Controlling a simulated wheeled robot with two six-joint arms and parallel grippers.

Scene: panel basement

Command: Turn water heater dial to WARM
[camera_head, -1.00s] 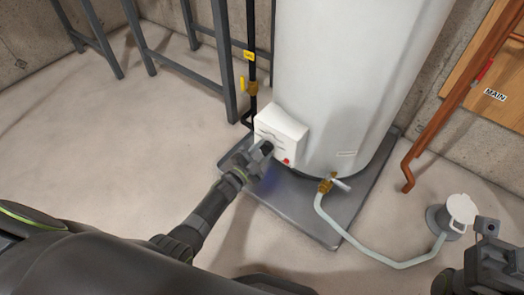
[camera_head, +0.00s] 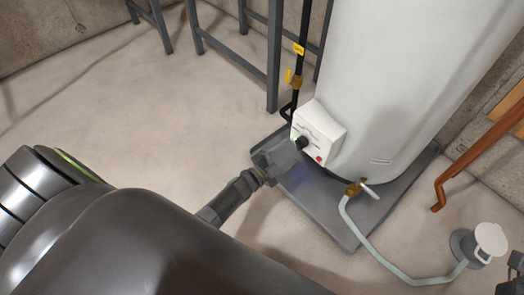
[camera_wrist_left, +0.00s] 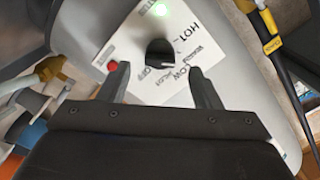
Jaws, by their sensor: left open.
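The water heater (camera_head: 400,70) is a tall white cylinder standing on a grey tray (camera_head: 335,222). A white control box (camera_head: 316,122) is on its lower front. The box carries a black dial (camera_head: 302,142) and a red button (camera_head: 319,159). In the left wrist view the dial (camera_wrist_left: 160,53) sits just beyond and between the fingertips, with HOT and LOW printed beside it; its exact setting is unclear. My left gripper (camera_head: 290,150) is open in front of the box, and its fingers (camera_wrist_left: 158,80) are apart from the dial. At the bottom right edge only a small part of my right arm shows.
A brass drain valve (camera_head: 354,188) with a pale hose (camera_head: 375,250) leads to a white-lidded floor drain (camera_head: 490,240). A black gas pipe with a yellow valve (camera_head: 292,80) runs left of the heater. Copper pipe (camera_head: 470,160) stands right.

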